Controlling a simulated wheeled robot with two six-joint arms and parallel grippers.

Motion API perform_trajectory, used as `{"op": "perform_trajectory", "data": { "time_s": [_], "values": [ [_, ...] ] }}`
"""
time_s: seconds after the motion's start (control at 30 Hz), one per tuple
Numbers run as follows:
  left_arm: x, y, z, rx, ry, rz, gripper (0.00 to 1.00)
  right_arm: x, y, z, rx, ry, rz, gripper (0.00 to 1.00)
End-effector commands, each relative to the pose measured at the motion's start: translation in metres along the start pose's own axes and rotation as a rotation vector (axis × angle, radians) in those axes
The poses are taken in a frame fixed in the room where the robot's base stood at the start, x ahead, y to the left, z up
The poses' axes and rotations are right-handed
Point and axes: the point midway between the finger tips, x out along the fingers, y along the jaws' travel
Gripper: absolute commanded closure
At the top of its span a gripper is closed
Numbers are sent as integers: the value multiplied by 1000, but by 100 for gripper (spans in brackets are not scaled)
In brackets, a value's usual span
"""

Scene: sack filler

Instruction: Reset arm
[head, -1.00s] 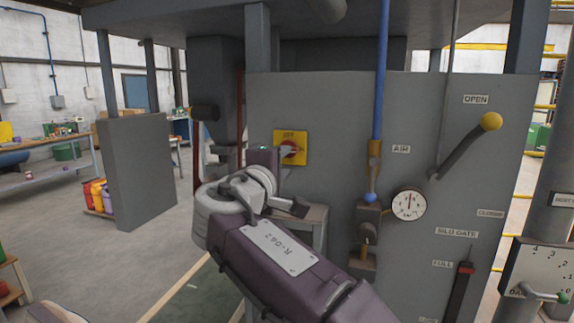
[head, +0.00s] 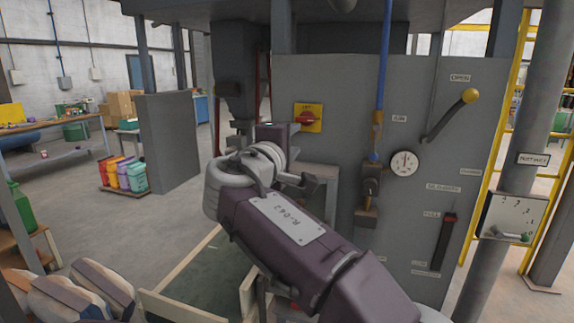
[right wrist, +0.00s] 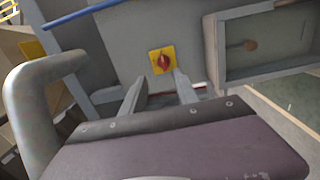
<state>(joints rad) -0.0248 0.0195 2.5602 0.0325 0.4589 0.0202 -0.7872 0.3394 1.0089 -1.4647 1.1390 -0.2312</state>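My right arm comes in from the lower right of the head view, its purple link crossing in front of the grey panel (head: 300,85). I cannot see any contact between gripper and switch. My left gripper is not in view.
The panel carries a gauge (head: 404,163), a yellow-knobbed lever (head: 450,117) and a blue air pipe (head: 384,60). Filled sacks (head: 75,295) lie at the lower left. A wooden-edged frame (head: 185,305) is low in front. Coloured containers (head: 122,175) stand left; open floor lies between.

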Motion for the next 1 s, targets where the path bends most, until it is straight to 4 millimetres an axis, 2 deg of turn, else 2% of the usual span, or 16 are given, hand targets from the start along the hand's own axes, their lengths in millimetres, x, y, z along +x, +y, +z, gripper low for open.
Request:
{"op": "perform_trajectory", "data": {
  "time_s": [0.2, 0.3, 0.37, 0.47, 0.57, 0.67, 0.77, 0.8, 0.87, 0.9, 0.97, 1.0],
  "values": [
    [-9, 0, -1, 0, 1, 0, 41, 23, 19, 43, 18, -86, 11, 64],
    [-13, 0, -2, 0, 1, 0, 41, 36, 21, 70, 6, -142, 3, 64],
    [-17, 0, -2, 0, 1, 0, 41, 45, 15, 88, -7, -180, -20, 64],
    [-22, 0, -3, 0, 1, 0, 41, 60, -7, 119, -28, -236, -92, 64],
    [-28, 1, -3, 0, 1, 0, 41, 71, -42, 151, -39, -283, -198, 64],
    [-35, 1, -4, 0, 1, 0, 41, 74, -92, 186, -27, -328, -345, 64],
    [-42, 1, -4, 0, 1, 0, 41, 61, -162, 225, 27, -383, -545, 64],
    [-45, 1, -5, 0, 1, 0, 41, 49, -193, 241, 68, -409, -636, 64],
    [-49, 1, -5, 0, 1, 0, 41, 24, -240, 260, 147, -453, -772, 64],
    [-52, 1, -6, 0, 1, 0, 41, 2, -270, 271, 210, -488, -860, 64],
    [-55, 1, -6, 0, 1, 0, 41, -34, -313, 282, 321, -545, -986, 64],
    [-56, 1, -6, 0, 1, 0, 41, -61, -338, 285, 403, -590, -1063, 64]
  ]
}}
